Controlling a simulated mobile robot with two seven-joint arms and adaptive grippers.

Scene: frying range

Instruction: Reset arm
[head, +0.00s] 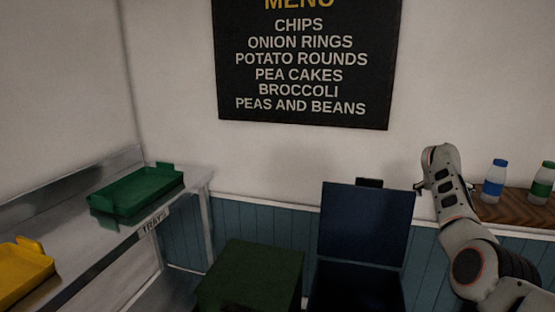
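My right arm comes in from the lower right and is raised, bent at a joint. Its far end, with what looks like my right gripper (422,186), is beside the raised lid of the blue bin, in front of the wall. The fingers are small and partly hidden by the arm, so I cannot tell whether they are open or shut. I see nothing held in it. My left arm and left gripper are not in view.
A dark blue bin (367,228) has its lid up, next to a dark green box (250,275). A metal shelf (112,241) at left bears green (137,193) and yellow (22,272) trays. Blue-label (494,182) and green-label (542,183) bottles stand on a wooden ledge (515,212) at right.

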